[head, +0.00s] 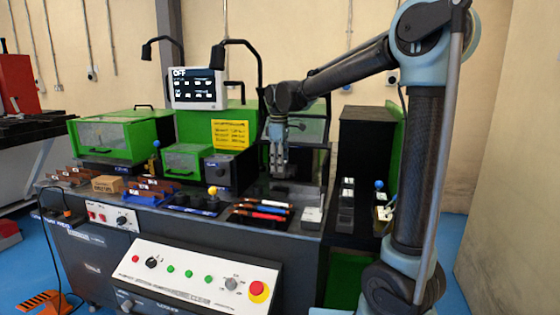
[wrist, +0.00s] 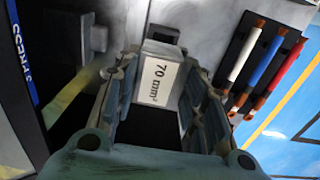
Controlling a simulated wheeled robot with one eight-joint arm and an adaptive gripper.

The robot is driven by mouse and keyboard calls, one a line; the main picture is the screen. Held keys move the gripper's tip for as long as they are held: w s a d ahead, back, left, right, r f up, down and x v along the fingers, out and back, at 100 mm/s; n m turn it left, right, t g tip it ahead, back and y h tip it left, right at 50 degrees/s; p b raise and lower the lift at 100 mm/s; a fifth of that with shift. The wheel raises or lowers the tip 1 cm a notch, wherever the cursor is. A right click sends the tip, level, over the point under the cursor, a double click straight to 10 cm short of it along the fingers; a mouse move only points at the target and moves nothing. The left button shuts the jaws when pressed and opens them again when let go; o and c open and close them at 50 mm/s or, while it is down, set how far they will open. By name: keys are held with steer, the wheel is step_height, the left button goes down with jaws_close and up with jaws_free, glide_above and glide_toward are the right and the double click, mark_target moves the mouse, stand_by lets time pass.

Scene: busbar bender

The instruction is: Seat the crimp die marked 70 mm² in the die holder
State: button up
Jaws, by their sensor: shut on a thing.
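The crimp die marked 70 mm² (wrist: 160,78) is between my gripper's fingers in the wrist view, its white label facing the camera. My gripper (head: 279,160) is shut on it and points down over the back right of the bench in the head view. In the head view the die is too small and too dark to make out clearly. A dark bracket-like part (wrist: 164,34) shows just beyond the die in the wrist view. I cannot tell whether this is the die holder, or whether the die touches it.
Cables with red, blue and white sleeves (head: 262,209) lie in front of my gripper. A white-topped block (head: 312,215) and several more blocks (head: 347,190) stand to the right. A yellow sign (head: 231,134) and green machine housings stand behind. A yellow-knobbed lever (head: 213,192) is left of the cables.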

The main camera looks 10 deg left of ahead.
steer(key=shift+f, duration=1.9)
steer(key=shift+s+f, duration=0.1)
steer(key=shift+f, duration=1.4)
stand_by(0.4)
steer(key=o, duration=1.2)
steer(key=shift+o, duration=0.2)
step_height(320, 180, up, 12)
steer(key=shift+f, duration=0.1)
